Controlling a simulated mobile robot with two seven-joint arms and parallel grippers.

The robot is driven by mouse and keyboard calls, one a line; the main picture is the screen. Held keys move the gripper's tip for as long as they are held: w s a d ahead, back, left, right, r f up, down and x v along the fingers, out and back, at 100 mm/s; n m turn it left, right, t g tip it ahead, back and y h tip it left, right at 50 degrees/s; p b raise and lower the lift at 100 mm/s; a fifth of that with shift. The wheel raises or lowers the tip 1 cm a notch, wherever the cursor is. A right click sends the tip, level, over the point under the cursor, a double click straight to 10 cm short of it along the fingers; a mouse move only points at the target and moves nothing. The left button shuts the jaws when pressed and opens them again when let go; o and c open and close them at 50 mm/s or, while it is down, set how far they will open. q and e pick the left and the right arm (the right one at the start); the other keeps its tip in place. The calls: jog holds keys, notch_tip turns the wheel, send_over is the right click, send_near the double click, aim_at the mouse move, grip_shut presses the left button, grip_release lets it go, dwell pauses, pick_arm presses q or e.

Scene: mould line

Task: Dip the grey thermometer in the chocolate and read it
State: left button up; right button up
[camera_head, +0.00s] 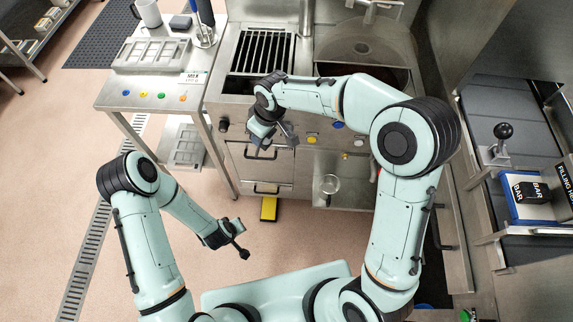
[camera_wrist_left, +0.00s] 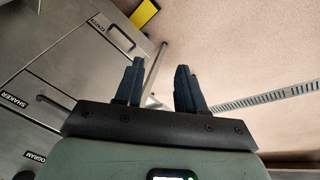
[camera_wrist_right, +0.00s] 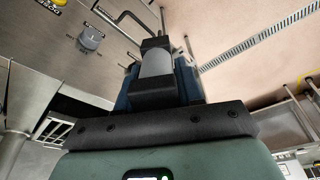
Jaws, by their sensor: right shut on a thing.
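My right gripper (camera_head: 268,133) hangs in front of the steel machine, below its top edge. It is shut on a grey thing with a dark end, the grey thermometer by its look (camera_wrist_right: 155,68); in the head view only a small grey part shows beside the jaws. Its readout is not visible. The round steel tank (camera_head: 360,48) is at the back right; brown shows at its lower edge, partly behind my right arm, and I cannot tell the chocolate's level. My left gripper (camera_head: 232,236) is low over the floor at left; the left wrist view shows its fingers (camera_wrist_left: 158,88) apart and empty.
A steel side table (camera_head: 118,88) at left bears a mould, a grey mug (camera_head: 148,12), a dark upright tool and a MILK sign (camera_head: 193,78). A slatted grate (camera_head: 262,52) lies left of the tank. A joystick (camera_head: 502,132) stands at right.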

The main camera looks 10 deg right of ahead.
pick_arm(q)
jog(key=w+d+r+t+y, duration=0.5)
jog(key=w+d+r+t, duration=0.3)
jog(key=w+d+r, duration=0.4)
jog(key=s+d+r+n+t+y, duration=0.1)
jog(key=s+d+r+t+y, duration=0.35)
jog(key=d+r, duration=0.45)
jog(key=a+x, duration=0.1)
jog(key=x, duration=1)
jog(key=shift+a+r, duration=0.2)
jog(key=shift+r, duration=0.1)
jog(key=shift+w, duration=0.1)
